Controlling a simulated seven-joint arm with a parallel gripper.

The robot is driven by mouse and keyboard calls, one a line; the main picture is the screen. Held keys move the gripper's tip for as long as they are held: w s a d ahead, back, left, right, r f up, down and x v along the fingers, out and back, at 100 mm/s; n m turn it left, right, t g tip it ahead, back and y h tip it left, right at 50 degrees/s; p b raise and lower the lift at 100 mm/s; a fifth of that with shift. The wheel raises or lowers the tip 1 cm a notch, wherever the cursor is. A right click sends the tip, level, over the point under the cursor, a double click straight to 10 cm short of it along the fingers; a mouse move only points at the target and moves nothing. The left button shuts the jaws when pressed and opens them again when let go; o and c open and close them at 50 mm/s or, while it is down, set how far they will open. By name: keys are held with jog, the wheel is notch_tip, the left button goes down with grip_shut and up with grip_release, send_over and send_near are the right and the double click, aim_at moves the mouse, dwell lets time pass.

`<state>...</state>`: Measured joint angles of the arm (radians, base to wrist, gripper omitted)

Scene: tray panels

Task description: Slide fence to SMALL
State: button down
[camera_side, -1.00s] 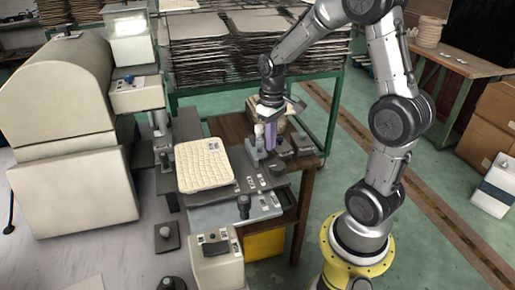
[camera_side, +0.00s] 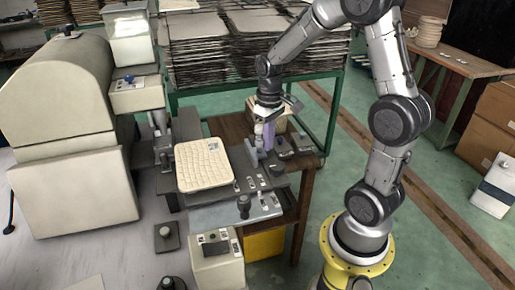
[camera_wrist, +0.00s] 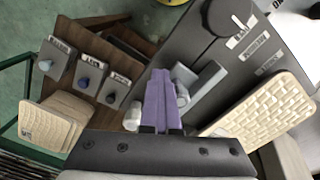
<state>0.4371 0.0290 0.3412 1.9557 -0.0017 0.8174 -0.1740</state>
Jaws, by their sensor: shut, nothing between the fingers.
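My gripper has two purple fingers, closed together with nothing between them. A grey bar, which looks like the fence (camera_wrist: 207,85), lies just right of the fingertips in the wrist view. In the side view the grey bar (camera_side: 251,152) stands just left of the fingers; I cannot tell if they touch. Printed size labels (camera_wrist: 255,48) line the dark plate, too small to read surely. A pale woven panel (camera_side: 205,165) lies left of the fence.
A dark round knob (camera_wrist: 230,16) stands on the plate and shows in the side view (camera_side: 244,206). Several small blocks with knobs and labels (camera_wrist: 88,72) sit on the wooden table. A pale stack (camera_wrist: 55,122) is nearby. A large cream machine (camera_side: 70,130) stands at left.

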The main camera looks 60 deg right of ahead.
aim_at(251, 147)
jog(key=shift+w+a, duration=2.3)
jog(key=shift+s+d, duration=0.45)
jog(key=shift+r, duration=3.5)
